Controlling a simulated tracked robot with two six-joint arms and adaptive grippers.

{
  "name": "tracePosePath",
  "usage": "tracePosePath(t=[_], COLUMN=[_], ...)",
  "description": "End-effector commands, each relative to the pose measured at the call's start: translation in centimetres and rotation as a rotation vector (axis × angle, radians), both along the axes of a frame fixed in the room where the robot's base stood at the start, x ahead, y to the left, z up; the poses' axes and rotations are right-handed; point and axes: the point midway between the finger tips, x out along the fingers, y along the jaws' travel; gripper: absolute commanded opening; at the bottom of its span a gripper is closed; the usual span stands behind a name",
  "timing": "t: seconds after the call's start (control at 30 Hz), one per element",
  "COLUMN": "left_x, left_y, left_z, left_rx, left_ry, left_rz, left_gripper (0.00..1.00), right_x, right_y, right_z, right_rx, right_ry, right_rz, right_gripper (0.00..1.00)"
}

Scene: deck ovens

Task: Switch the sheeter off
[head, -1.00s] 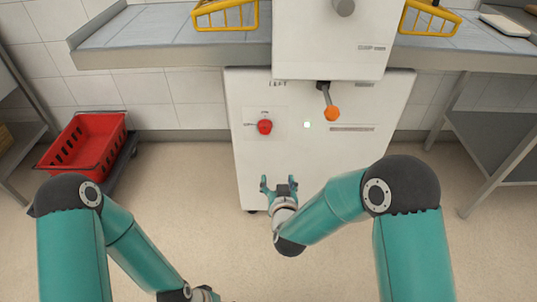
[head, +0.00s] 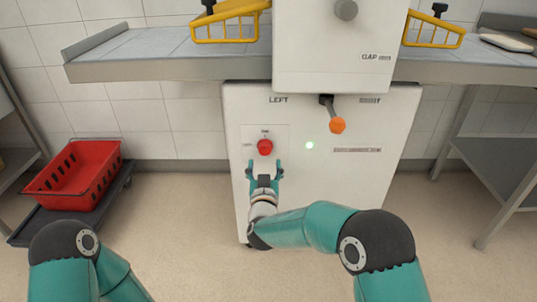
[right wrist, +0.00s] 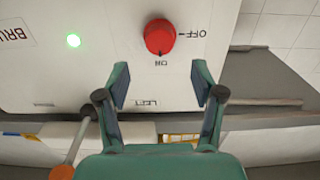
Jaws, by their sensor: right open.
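The sheeter (head: 330,190) is a white machine straight ahead, with a red rotary knob (head: 265,147) on its front panel. In the right wrist view, which is upside down, the knob (right wrist: 159,37) sits by ON and OFF labels, its mark toward ON. My left gripper is out of view.
An orange-tipped lever (head: 337,125) sticks out right of the lamp. Yellow guards (head: 225,30) stand over the side tables (head: 170,70). A red crate (head: 75,175) sits on a dark dolly at left. A grey table stands at right (head: 500,160).

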Motion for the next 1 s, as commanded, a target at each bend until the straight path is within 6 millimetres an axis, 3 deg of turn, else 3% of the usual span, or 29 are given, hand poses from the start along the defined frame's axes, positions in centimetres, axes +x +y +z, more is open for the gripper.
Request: tracePosePath(t=[0.2, 0.43, 0.93, 1.0], left_x=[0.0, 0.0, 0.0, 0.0], left_y=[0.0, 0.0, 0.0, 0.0], left_z=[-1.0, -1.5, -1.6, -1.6], left_rx=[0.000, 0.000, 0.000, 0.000], left_ry=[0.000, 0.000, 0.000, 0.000], left_rz=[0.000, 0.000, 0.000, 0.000], left_gripper=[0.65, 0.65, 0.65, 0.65], right_x=[3.9, 6.6, 7.7, 7.7], right_y=[-0.1, -0.1, -0.1, -0.1], right_z=[-0.3, -0.2, -0.1, -0.1], right_rx=[0.002, 0.001, 0.000, 0.000], right_ry=[-0.001, 0.001, 0.002, 0.002], right_rz=[-0.003, -0.002, -0.001, -0.001], right_gripper=[0.67, 0.67, 0.67, 0.59])
